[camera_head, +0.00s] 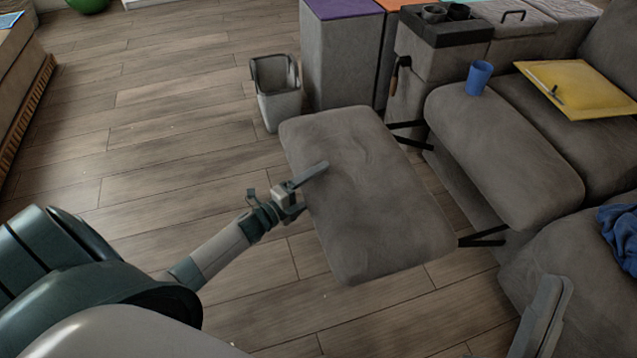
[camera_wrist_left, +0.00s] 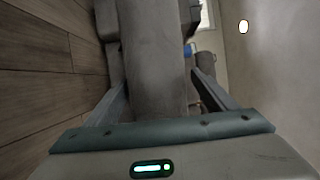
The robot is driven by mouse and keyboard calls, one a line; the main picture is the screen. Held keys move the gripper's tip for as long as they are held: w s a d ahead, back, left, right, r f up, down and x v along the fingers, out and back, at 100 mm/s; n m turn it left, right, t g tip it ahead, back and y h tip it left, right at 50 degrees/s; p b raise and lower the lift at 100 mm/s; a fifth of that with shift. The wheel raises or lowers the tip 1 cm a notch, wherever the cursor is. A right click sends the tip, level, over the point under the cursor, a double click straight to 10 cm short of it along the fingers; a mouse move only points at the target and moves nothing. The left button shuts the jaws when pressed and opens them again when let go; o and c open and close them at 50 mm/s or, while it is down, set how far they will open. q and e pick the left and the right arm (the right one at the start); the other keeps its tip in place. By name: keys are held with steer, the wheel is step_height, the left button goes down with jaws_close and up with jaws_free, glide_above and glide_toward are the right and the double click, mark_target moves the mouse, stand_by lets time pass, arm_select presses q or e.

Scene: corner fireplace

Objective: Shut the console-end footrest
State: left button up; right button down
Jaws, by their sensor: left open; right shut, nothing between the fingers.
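The console-end footrest (camera_head: 375,215) is a grey padded panel. It stands out from the seat beside the console (camera_head: 440,50) on dark metal links (camera_head: 482,238), with a gap between it and the seat cushion. My left gripper (camera_head: 312,178) is open at the footrest's outer left edge. One finger shows over the padded face, and the other is hidden in the head view. In the left wrist view, the fingers (camera_wrist_left: 160,90) stand apart, with the grey padded edge (camera_wrist_left: 152,50) seen between them. Whether they touch it is unclear.
A grey bin (camera_head: 276,90) stands on the wood floor behind the footrest. A blue cup (camera_head: 479,77) and a yellow folder-like item (camera_head: 580,88) rest on the sofa. Blue cloth (camera_head: 622,235) lies at the right. The floor to the left is mostly clear.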

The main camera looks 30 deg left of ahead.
arm_select(q)
steer(key=c, duration=1.4)
steer(key=shift+c, duration=0.6)
steer(key=shift+f, duration=0.15)
